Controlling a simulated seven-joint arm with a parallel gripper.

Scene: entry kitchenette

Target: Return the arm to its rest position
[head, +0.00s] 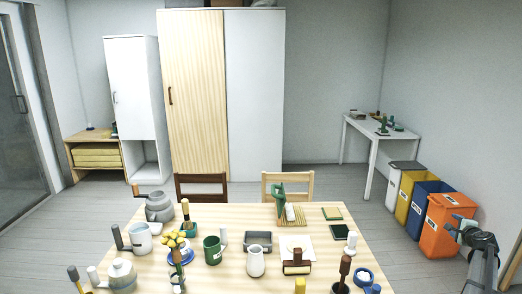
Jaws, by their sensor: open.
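My gripper (456,221) shows at the lower right of the head view, at the end of my grey and dark arm. It is open, with nothing seen between its fingers. It is in the air to the right of the wooden table (215,268), apart from the things on it. In the picture it overlaps the front of the orange bin (436,238). The lower part of the arm runs out of the frame.
The table holds a grey pot (159,209), a green mug (212,250), a white vase (256,262) and several other items. Two chairs stand behind it. Several bins stand along the right wall, near a white side table (362,133). Open floor lies between table and bins.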

